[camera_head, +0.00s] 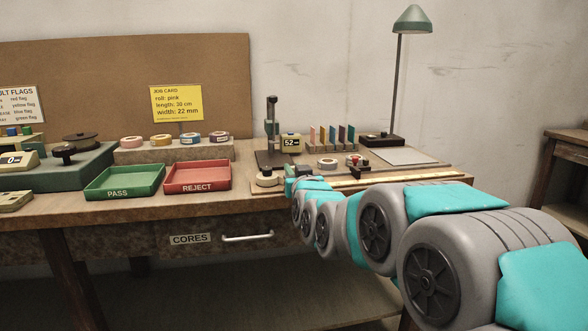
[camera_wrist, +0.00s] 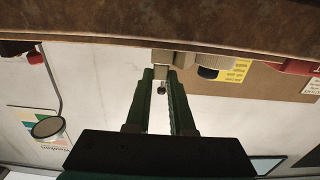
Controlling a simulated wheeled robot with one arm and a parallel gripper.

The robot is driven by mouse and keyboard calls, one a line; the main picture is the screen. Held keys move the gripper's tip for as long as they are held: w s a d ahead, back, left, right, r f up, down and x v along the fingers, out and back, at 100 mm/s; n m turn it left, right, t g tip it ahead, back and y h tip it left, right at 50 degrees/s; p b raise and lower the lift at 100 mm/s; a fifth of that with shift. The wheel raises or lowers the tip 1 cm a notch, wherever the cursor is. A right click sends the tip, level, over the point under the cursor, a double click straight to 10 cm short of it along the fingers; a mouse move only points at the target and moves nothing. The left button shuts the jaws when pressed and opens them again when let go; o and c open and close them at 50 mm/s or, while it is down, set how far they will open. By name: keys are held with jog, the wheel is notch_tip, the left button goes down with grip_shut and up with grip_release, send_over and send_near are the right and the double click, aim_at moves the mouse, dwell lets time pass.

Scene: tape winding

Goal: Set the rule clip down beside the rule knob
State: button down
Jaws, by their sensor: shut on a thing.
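My gripper (camera_wrist: 161,78) is shut, its two green fingers pointing at the bench's front edge area, with a small pale block between the tips that I take for the rule clip (camera_wrist: 161,71). A small dark pin shows between the fingers under it. The black rule knob (camera_wrist: 208,72) is just right of the fingers in the wrist view, by a beige body. In the head view the rule knob (camera_head: 267,175) sits left of my gripper (camera_head: 291,170), at the left end of the long rule (camera_head: 400,177). The clip is hidden there. I cannot tell whether it touches the rule.
A red reject tray (camera_head: 198,177) and a green pass tray (camera_head: 124,182) stand to the left. Behind are a dark upright stand (camera_head: 271,135), a small display (camera_head: 291,142), a tape roll (camera_head: 327,163) and a red-and-black item (camera_head: 357,161). A lamp (camera_head: 411,22) rises at the back right.

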jog(key=shift+f, duration=0.2)
jog(key=c, duration=0.8)
grip_release()
jog(key=shift+r, duration=0.1)
jog(key=shift+s+r, duration=0.1)
jog(key=shift+r, duration=0.05)
jog(key=b+v, duration=0.1)
jog(key=v, duration=1.1)
